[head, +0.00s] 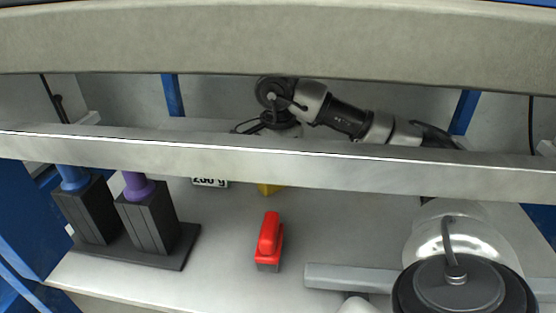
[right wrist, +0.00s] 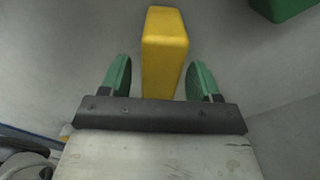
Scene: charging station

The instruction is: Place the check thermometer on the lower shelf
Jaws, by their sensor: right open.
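A yellow block-like object (right wrist: 165,45) stands between the fingers of my right gripper (right wrist: 158,66) in the right wrist view. The green fingers are open, with a gap on each side of it. A yellow piece (head: 268,189) shows just below the shelf beam in the head view, mostly hidden. A red object with a grey base (head: 268,240) is on the pale surface in front. I cannot tell which object is the check thermometer. My left gripper is not in view.
A long metal beam (head: 420,177) crosses the head view, under a thicker grey edge (head: 400,50). Dark holders with blue and purple tops (head: 149,220) stand at left. A label (head: 210,182) is partly hidden by the beam. A green object (right wrist: 270,8) is at the wrist view's upper right.

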